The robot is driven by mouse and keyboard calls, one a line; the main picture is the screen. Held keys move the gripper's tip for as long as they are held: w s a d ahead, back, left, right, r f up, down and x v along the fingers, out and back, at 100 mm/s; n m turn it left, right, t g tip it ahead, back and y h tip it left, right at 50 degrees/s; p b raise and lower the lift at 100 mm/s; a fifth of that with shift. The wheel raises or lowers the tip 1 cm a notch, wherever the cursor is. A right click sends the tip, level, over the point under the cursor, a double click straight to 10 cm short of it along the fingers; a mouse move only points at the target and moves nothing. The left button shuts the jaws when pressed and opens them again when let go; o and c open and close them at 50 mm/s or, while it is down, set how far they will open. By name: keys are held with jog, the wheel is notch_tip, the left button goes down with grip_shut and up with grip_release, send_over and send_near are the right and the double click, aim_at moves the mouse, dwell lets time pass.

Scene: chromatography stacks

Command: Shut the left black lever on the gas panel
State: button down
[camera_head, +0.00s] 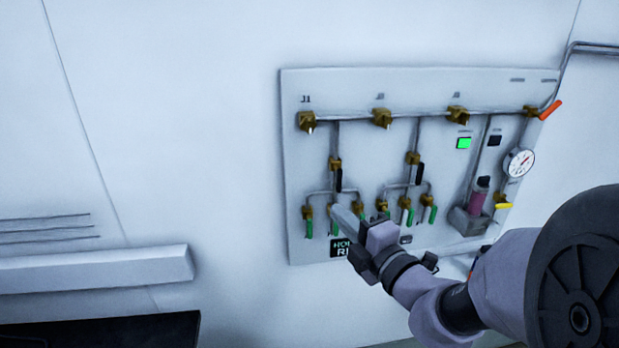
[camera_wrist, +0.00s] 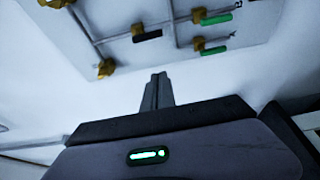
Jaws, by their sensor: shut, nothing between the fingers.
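The gas panel (camera_head: 460,90) is a pale board on the wall with brass valves and grey pipes. The left black lever (camera_head: 339,180) hangs straight down along its pipe below a brass valve. In the wrist view, a black lever (camera_wrist: 148,35), apparently this one, lies along its pipe above and slightly left of my fingertips. My gripper (camera_head: 337,210) is shut and empty. In the head view it appears just below the left black lever, covering part of the lower green-lever row. I see a gap between fingers and lever in the wrist view (camera_wrist: 158,75).
A second black lever (camera_head: 420,174) sits to the right. Several green levers, such as the leftmost (camera_head: 308,228), hang along the lower panel. A gauge (camera_head: 519,162), an orange lever (camera_head: 550,110) and a yellow lever (camera_head: 503,205) are at the right.

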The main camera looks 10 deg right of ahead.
aim_at(339, 181)
jog(key=x, duration=0.9)
jog(key=d+b, duration=0.1)
jog(key=d, duration=0.3)
jog(key=shift+w, duration=0.1)
